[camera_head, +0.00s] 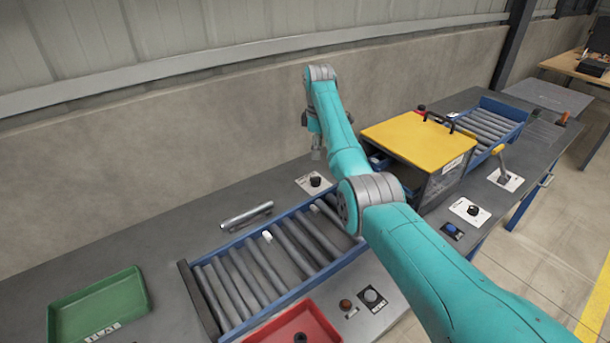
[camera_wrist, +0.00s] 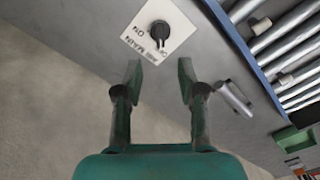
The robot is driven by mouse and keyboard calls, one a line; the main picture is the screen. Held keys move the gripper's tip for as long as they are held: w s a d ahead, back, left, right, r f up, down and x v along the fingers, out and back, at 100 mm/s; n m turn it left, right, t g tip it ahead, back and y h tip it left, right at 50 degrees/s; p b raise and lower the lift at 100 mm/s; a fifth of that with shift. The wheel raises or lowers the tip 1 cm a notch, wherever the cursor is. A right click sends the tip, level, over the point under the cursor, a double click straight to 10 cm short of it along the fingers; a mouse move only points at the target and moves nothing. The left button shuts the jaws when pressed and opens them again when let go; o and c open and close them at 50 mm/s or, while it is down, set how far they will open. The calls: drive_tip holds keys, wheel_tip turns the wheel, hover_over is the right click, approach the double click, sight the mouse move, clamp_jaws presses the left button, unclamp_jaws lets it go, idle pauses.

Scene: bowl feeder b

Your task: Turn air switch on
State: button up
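The air switch is a black rotary knob (camera_wrist: 160,33) on a white plate (camera_wrist: 179,18), with lettering that seems to read AIR MAIN and ON. Part of the lettering is hard to read, and I cannot tell the knob's setting. In the head view the knob (camera_head: 315,181) stands on the bench behind the roller conveyor, near the wall. My gripper (camera_wrist: 160,72) is open and empty, its two fingers spread and pointing toward the knob. The knob is ahead of the fingertips, apart from them. In the head view my gripper (camera_head: 317,145) hangs above the knob.
A blue-framed roller conveyor (camera_head: 207,253) lies in front of the knob. A metal bar (camera_head: 246,216) lies left of it. A yellow-topped machine (camera_head: 418,138) stands to the right. A green tray (camera_head: 97,305) and red tray (camera_head: 322,322) are nearer. The concrete wall (camera_head: 150,150) is close behind.

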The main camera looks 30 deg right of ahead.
sight(316, 178)
wheel_tip(316, 178, down, 10)
drive_tip(key=shift+f, duration=0.15)
idle(0.3)
drive_tip(key=shift+c, duration=0.2)
clamp_jaws()
